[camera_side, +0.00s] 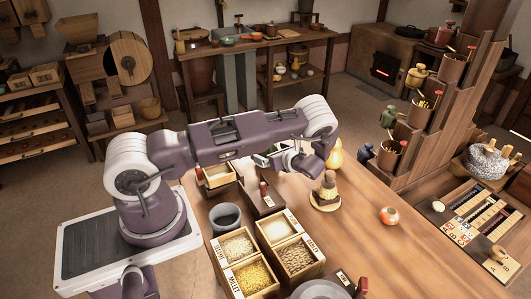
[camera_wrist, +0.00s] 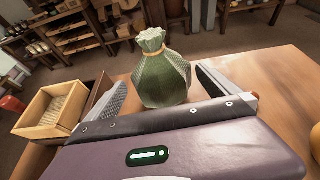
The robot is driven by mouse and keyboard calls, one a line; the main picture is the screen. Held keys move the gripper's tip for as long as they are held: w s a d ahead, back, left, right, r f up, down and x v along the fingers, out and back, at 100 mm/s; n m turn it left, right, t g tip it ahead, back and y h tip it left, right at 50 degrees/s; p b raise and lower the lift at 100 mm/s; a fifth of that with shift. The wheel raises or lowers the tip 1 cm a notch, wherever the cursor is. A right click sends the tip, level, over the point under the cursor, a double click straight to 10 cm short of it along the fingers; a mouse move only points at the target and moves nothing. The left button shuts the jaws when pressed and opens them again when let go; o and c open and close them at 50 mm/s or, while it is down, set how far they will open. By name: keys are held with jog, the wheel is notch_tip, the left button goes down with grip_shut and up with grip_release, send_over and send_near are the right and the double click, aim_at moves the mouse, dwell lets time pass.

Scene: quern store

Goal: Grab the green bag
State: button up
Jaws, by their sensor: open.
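The green bag (camera_wrist: 162,80) stands upright on the wooden table in the wrist view, with a gathered top tied by a tan band. My gripper (camera_wrist: 160,92) is open, with one finger on each side of the bag in the picture. I cannot tell whether either finger touches it. In the side view my gripper (camera_side: 285,158) is low over the far part of the table. There the bag is mostly hidden behind my gripper and arm.
An empty wooden box (camera_wrist: 52,110) stands left of the bag. A yellow gourd-like object (camera_side: 335,155) stands right of my gripper, and a stacked brown object (camera_side: 327,190) is nearer the camera. Grain boxes (camera_side: 258,275) fill the near table. The table's right middle is fairly clear.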

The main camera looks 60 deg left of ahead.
jog(key=x, duration=0.7)
jog(key=shift+a+f, duration=0.1)
jog(key=shift+a, duration=0.05)
jog(key=c, duration=1.7)
jog(key=shift+c, duration=0.5)
